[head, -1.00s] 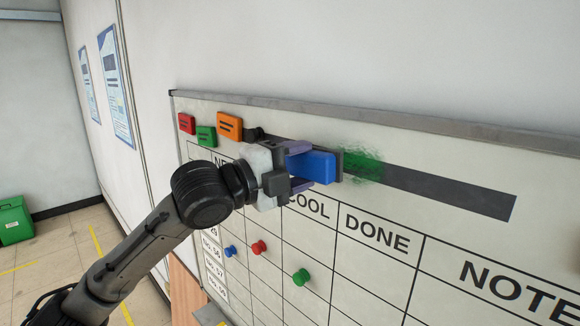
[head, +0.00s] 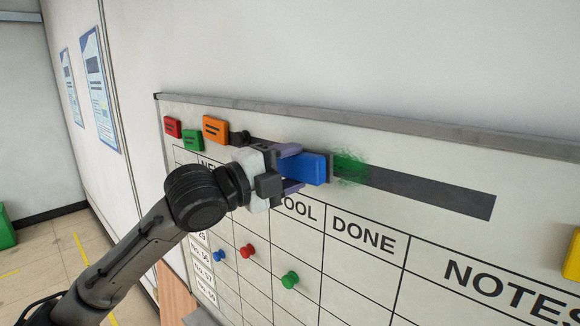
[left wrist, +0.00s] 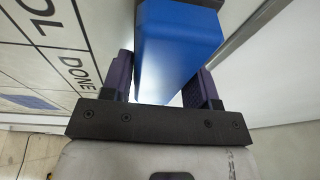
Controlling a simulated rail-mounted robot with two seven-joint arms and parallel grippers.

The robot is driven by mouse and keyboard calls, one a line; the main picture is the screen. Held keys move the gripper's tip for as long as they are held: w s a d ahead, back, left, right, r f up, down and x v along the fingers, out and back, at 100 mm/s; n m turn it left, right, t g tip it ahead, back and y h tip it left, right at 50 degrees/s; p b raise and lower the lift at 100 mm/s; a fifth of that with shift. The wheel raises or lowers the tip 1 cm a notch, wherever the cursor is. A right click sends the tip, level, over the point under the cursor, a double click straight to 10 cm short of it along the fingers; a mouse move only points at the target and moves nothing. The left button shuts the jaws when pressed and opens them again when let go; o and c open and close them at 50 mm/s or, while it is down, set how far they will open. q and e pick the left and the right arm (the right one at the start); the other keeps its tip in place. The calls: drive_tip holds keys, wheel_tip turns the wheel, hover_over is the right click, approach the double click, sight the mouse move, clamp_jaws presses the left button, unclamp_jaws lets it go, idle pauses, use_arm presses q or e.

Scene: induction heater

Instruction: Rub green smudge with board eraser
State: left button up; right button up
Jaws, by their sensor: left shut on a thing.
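The board eraser (head: 306,169) has a blue body and a dark pad at its right end. My left gripper (head: 290,168) is shut on the blue body, one finger on each side. In the left wrist view the blue eraser (left wrist: 178,50) sits between the two purple fingers (left wrist: 165,80). The green smudge (head: 349,168) lies on the dark strip of the whiteboard, just right of the pad. The pad overlaps the smudge's left edge in the picture; I cannot tell whether it touches the board. My right gripper is not in view.
The whiteboard (head: 420,222) has a grey frame and a printed table. Red, green and orange magnets (head: 214,129) sit at its upper left. Several coloured pins stick out lower down. A yellow object (head: 572,255) is at the right edge.

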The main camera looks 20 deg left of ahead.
sight(306, 175)
use_arm(q)
drive_tip(key=shift+w+d+p, duration=0.15)
drive_tip(key=shift+w+p, duration=0.2)
drive_tip(key=shift+w, duration=0.05)
drive_tip(key=shift+w+d+p, duration=0.15)
drive_tip(key=shift+w+p, duration=0.3)
drive_tip(key=shift+w, duration=0.05)
drive_tip(key=shift+d, duration=0.1)
drive_tip(key=shift+s+d, duration=0.35)
drive_tip(key=shift+d, duration=0.35)
drive_tip(key=shift+s+d, duration=0.35)
drive_tip(key=shift+d, duration=0.35)
drive_tip(key=shift+s+d, duration=0.2)
drive_tip(key=shift+d, duration=0.35)
drive_tip(key=shift+s+d, duration=0.2)
drive_tip(key=shift+d, duration=0.45)
drive_tip(key=shift+s+d, duration=0.15)
drive_tip(key=shift+d, duration=0.45)
drive_tip(key=shift+s+d, duration=0.1)
drive_tip(key=shift+d, duration=0.25)
